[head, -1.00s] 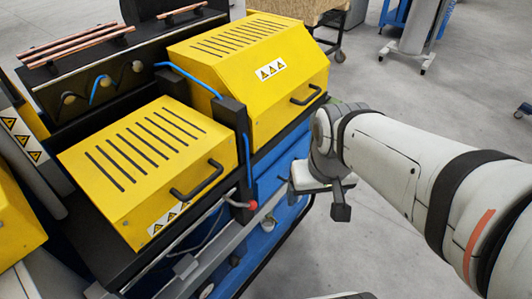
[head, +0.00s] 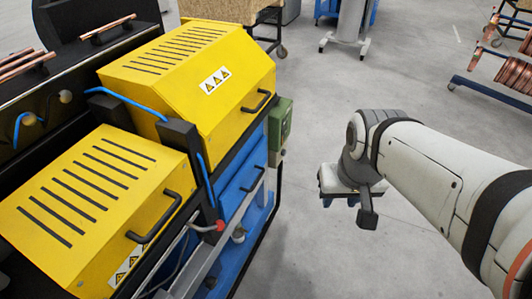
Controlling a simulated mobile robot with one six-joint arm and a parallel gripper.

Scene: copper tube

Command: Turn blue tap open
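I cannot make out a blue tap with certainty in the head view. Blue hose (head: 128,103) runs over the yellow machine, and blue panels (head: 240,190) show on its side. A small red knob (head: 219,226) sits at the machine's front edge, below the black post. My gripper (head: 340,196) is at the end of my arm, over open floor to the right of the machine and apart from it. It points down and away, and its fingers are mostly hidden, so I cannot see whether it is open.
Two yellow covers, the nearer one (head: 95,205) and the farther one (head: 190,75), have black handles. A green box (head: 280,124) is on the machine's right end. Copper tubes (head: 107,27) lie on top at the back. The grey floor (head: 320,110) around my gripper is clear.

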